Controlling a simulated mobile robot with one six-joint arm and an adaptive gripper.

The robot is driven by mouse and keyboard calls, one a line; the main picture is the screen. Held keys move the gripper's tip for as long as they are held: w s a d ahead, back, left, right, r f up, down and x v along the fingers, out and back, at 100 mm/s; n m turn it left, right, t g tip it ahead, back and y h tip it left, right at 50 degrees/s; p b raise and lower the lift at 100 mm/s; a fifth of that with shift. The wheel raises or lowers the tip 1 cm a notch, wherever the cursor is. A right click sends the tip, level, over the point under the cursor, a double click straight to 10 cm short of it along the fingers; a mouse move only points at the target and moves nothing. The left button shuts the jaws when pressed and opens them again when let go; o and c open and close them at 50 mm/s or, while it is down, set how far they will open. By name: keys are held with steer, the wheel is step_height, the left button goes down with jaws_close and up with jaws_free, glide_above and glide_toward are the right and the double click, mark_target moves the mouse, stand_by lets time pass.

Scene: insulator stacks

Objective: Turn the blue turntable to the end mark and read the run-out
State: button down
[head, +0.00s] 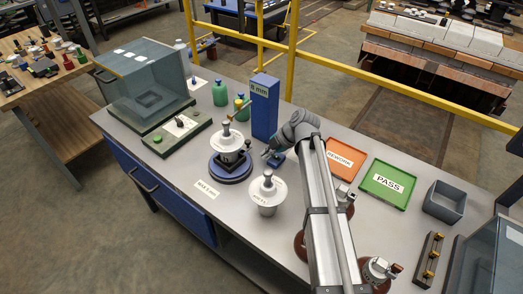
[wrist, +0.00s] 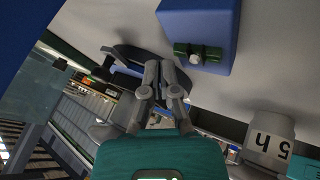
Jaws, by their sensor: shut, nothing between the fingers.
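The blue turntable (head: 231,169) stands on the grey bench, left of centre in the head view. A white insulator (head: 230,143) with a metal cap sits upright on it. My gripper (head: 268,154) is low over the bench, right of the turntable and in front of the post, apart from the turntable. In the wrist view my gripper (wrist: 161,68) has its fingers together with nothing between them. The end mark and any run-out reading cannot be made out.
A second white insulator (head: 267,196) stands in front of the turntable. To the right lie an orange REWORK tray (head: 345,176), a green PASS tray (head: 407,191) and a grey bin (head: 444,203). A glass case (head: 146,85) and green bottles (head: 220,94) stand behind left.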

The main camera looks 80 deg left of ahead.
steer(key=p+v, duration=0.4)
steer(key=v, duration=0.1)
steer(key=p+v, duration=0.2)
steer(key=v, duration=0.1)
steer(key=shift+a+r, duration=0.15)
steer(key=shift+a, duration=0.2)
steer(key=shift+w+d+r+p, duration=0.15)
steer(key=shift+w+r+p, duration=0.2)
steer(key=shift+r, duration=0.05)
steer(key=shift+r, duration=0.1)
